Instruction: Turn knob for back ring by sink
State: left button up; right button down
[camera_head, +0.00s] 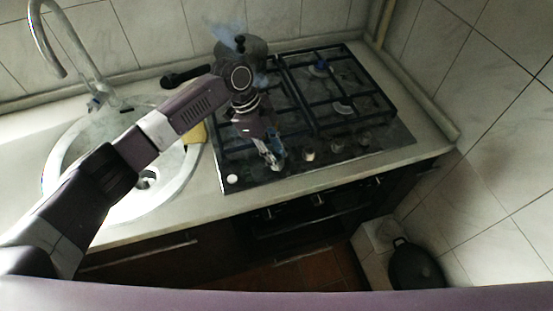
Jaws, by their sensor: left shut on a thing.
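The black gas hob (350,130) is set in the counter, with a row of knobs along its front edge. My left arm reaches over the sink, and my left gripper (272,158) points down at the front left of the hob. It is shut on a knob (279,167) of that row, which it partly hides. More knobs stand to the right, including a pale one (309,155) and darker ones. A pot (256,47) with a dark lid knob stands on the back ring by the sink, with bluish steam or smoke around it. My arm hides part of it. My right gripper is out of view.
The round sink (62,150) with a tall tap (98,88) lies left of the hob. A yellow sponge-like thing (196,134) lies between them. Black grates (335,90) cover the hob. A white round button (232,179) sits at its front left corner. A dark pan (415,268) stands low at the right.

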pick_arm(q)
jog(key=shift+m+b, duration=0.45)
jog(key=shift+m, duration=0.25)
jog(key=shift+y, duration=0.3)
jog(key=o, duration=1.1)
jog(key=shift+o, duration=0.2)
jog(key=v, duration=1.2)
jog(key=shift+w, duration=0.35)
jog(key=shift+a, duration=0.1)
